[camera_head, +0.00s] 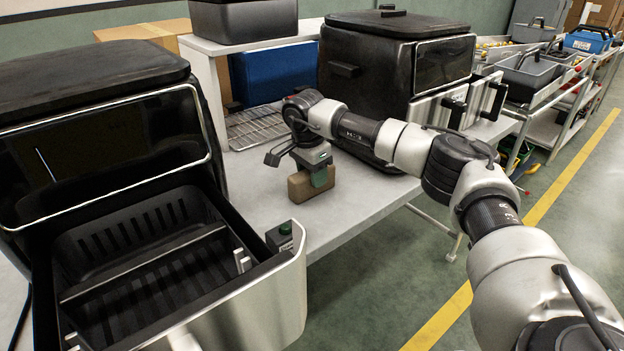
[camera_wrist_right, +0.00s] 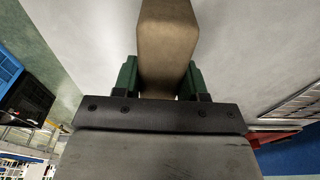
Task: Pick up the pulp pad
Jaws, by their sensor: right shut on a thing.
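The pulp pad (camera_head: 301,187) is a brown block at the middle of the light grey table, just below my right gripper (camera_head: 321,176). My right gripper points down and is shut on the pulp pad. In the right wrist view the pulp pad (camera_wrist_right: 168,45) sits between the two green fingers (camera_wrist_right: 160,80). I cannot tell whether the pad touches the tabletop. My left gripper is not in view.
An open fryer drawer (camera_head: 160,270) with a divided black basket is at the left. A second black fryer (camera_head: 390,80) stands behind my right arm. A wire rack (camera_head: 258,127) lies on the table (camera_head: 345,212). Trolleys with bins are at the far right.

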